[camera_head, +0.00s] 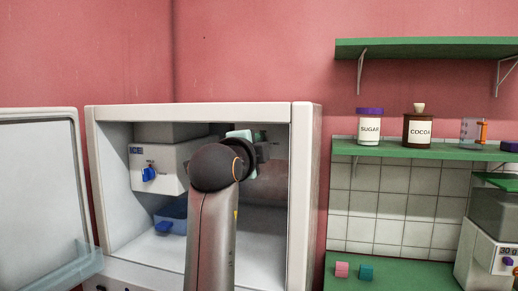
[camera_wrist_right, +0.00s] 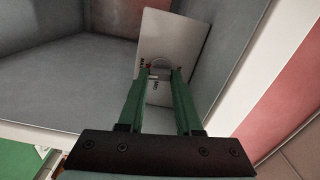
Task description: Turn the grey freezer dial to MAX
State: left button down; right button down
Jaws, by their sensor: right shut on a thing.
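The grey dial (camera_wrist_right: 158,74) sits on a pale plate (camera_wrist_right: 181,38) on the freezer's inner wall in the right wrist view. The dial's pointer direction cannot be made out. In the head view my right arm reaches into the open freezer compartment (camera_head: 303,190) and hides the dial and most of the gripper. My left gripper is not in view.
A white ice box (camera_head: 170,160) with a blue knob (camera_head: 149,174) hangs at the compartment's left. A blue item (camera_head: 164,227) lies below it. The freezer door (camera_head: 40,190) stands open at left. Sugar (camera_head: 369,126) and cocoa jars (camera_head: 418,127) stand on a green shelf at right.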

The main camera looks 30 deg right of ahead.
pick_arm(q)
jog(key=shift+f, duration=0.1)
pick_arm(e)
jog(key=shift+m, duration=0.9)
jog(key=c, duration=0.6)
grip_release()
pick_arm(q)
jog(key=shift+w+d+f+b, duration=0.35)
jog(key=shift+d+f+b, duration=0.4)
jog(key=shift+b, duration=0.65)
pick_arm(e)
jog(key=shift+v, duration=6.25)
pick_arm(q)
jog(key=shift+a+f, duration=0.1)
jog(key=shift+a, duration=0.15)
pick_arm(e)
jog(key=shift+s, duration=0.1)
